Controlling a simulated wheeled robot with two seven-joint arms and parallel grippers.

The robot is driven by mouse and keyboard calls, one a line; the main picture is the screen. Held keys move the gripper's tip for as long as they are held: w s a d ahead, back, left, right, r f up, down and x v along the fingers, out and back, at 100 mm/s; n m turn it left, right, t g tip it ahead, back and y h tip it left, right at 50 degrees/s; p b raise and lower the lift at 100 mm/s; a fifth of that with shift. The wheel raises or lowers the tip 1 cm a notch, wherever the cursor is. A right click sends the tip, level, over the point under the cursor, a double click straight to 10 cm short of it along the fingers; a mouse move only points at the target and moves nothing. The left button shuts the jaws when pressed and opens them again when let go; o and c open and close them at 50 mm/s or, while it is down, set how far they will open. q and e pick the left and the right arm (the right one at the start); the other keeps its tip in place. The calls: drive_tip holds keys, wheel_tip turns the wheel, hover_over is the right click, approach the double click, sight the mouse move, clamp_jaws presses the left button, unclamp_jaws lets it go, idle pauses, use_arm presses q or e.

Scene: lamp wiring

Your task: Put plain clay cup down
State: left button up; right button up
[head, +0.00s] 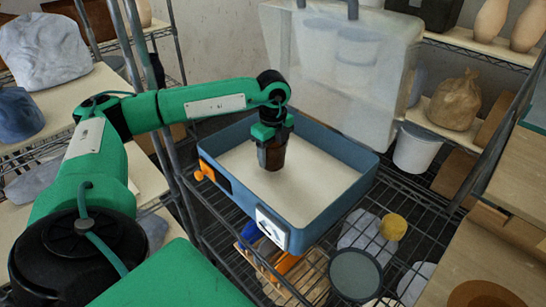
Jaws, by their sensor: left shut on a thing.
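My left gripper (272,140) points down and is shut on a brown cup (271,159), taken to be the plain clay cup. The gripper hides the cup's upper part. The cup is upright inside the outline of a blue, open-topped box (345,207) with a cream floor, left of its middle. I cannot tell whether the cup's base touches that floor. My right gripper is not in view.
The box has an orange knob (204,172) and a small panel (272,228) on its front, and sits on a wire rack. A translucent cover (345,75) stands behind it. The box's cream floor is otherwise clear. Shelves with bags and vases surround it.

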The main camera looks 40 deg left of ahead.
use_arm(q)
wheel_tip(320, 180, down, 2)
drive_tip(key=shift+f, duration=0.1)
